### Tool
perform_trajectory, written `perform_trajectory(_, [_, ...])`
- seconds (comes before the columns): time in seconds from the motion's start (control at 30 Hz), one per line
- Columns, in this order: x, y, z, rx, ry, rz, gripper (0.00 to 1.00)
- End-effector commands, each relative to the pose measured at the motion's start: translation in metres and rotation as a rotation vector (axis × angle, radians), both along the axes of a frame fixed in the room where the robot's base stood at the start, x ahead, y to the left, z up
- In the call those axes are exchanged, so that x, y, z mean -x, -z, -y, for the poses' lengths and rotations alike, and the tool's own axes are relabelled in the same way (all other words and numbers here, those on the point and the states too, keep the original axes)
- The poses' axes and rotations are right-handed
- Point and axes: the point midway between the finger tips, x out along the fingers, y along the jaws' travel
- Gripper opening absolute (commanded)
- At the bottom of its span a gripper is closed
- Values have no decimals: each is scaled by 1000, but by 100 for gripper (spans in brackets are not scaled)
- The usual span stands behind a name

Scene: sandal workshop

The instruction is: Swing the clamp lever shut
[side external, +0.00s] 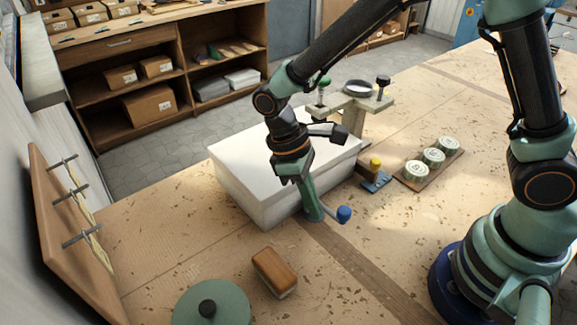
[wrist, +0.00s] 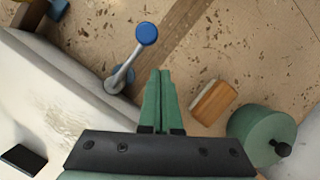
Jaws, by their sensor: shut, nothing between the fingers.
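The clamp lever (wrist: 124,70) is a grey metal rod with a blue ball knob (side external: 343,214). The white block (side external: 240,180) sits on the table in the side view. My gripper (side external: 315,216) is shut and empty, low beside the block's front face and just left of the knob. In the wrist view my gripper (wrist: 160,72) is right of the rod with a small gap. In the side view the fingers hide most of the rod.
A wooden brush (side external: 275,272) and a green round lid (side external: 212,305) with a black knob lie at the front. Several tins (side external: 433,157) stand on a board behind right. A yellow-knobbed blue item (side external: 376,180) sits by the block. Bare table lies right of the lever.

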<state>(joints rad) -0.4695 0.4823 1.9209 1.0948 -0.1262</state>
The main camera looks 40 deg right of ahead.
Motion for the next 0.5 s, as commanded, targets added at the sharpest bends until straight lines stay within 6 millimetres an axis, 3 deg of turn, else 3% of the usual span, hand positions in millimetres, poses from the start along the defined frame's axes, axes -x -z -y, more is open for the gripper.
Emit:
perform_trajectory(0.07, [-8,0,-12,5,-5,2,0])
perform_trajectory(0.3, [-21,-50,-27,9,-6,12,0])
perform_trajectory(0.5, [-27,-80,-36,13,-7,12,0])
